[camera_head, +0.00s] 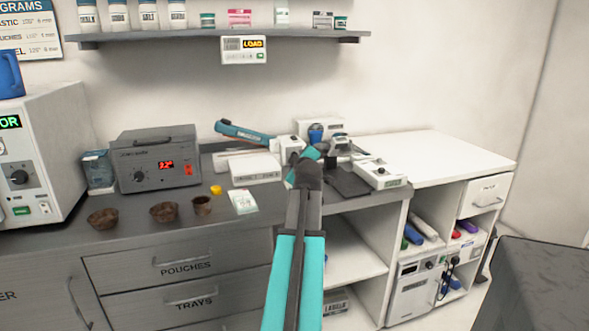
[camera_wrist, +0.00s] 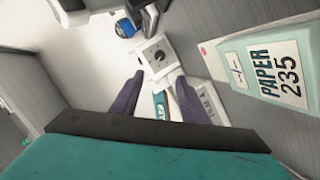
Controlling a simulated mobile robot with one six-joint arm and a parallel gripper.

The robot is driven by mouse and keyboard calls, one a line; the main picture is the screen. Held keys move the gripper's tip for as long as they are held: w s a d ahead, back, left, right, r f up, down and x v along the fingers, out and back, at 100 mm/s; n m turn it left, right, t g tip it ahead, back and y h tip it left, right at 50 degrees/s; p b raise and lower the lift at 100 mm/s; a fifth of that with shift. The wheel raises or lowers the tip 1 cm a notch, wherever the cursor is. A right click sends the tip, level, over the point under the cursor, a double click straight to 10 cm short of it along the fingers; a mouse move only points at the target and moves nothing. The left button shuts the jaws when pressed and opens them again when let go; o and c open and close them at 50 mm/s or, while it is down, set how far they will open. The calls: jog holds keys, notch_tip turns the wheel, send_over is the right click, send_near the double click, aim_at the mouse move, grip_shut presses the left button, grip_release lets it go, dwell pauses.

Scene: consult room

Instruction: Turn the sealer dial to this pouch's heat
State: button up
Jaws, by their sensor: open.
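The pouch sealer is a white unit (camera_head: 255,168) with a raised teal arm (camera_head: 243,132), on the grey counter. The dial's setting is too small to read. My gripper (camera_wrist: 160,80) is open and empty, with its two dark fingers spread and the dial box beyond the tips. A pouch labelled PAPER 235 (camera_wrist: 262,62) lies on the counter at the right in the wrist view; it appears as a pale packet (camera_head: 243,201) in the head view.
A grey box with a red display (camera_head: 158,160), brown bowls (camera_head: 163,212), a brown cup (camera_head: 202,205) and a yellow cap (camera_head: 216,189) stand left. A blue item (camera_head: 316,132) and a white device (camera_head: 378,173) stand close right of the sealer. The white countertop (camera_head: 440,153) is clear.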

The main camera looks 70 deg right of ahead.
jog(key=shift+s+d+f+b, duration=0.2)
jog(key=shift+s+f+b, duration=0.05)
jog(key=shift+f+b, duration=0.25)
jog(key=shift+w+d, duration=0.1)
jog(key=shift+d, duration=0.05)
jog(key=shift+x, duration=6.7)
jog(key=shift+d+r, duration=0.1)
jog(key=shift+d, duration=0.05)
grip_shut()
